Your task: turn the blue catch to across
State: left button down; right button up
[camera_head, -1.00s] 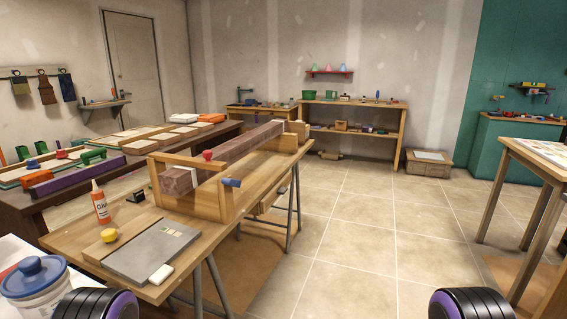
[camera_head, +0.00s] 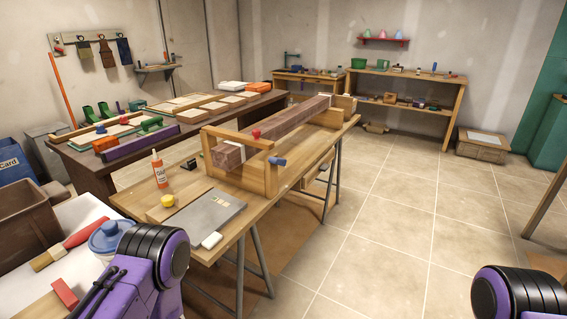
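A small blue catch (camera_head: 277,161) sits at the front right end of a wooden frame (camera_head: 268,178) on the workbench. It looks like a short blue piece sticking out to the right of the post. I cannot tell at this size whether it lies along or across. A red knob-like piece (camera_head: 256,133) is on the frame's top, and a dark reddish-brown beam (camera_head: 285,125) lies lengthwise inside the frame. Purple and black parts of my two arms show at the bottom left and bottom right. Neither gripper is in view, and nothing of mine touches the frame.
A white table (camera_head: 75,215) with a blue-lidded jar (camera_head: 110,238) is near left. Tiled floor (camera_head: 400,220) to the right is clear.

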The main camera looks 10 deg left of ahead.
aim_at(275, 161)
jog(key=z, duration=1)
jog(key=i, duration=0.35)
jog(key=u, duration=0.45)
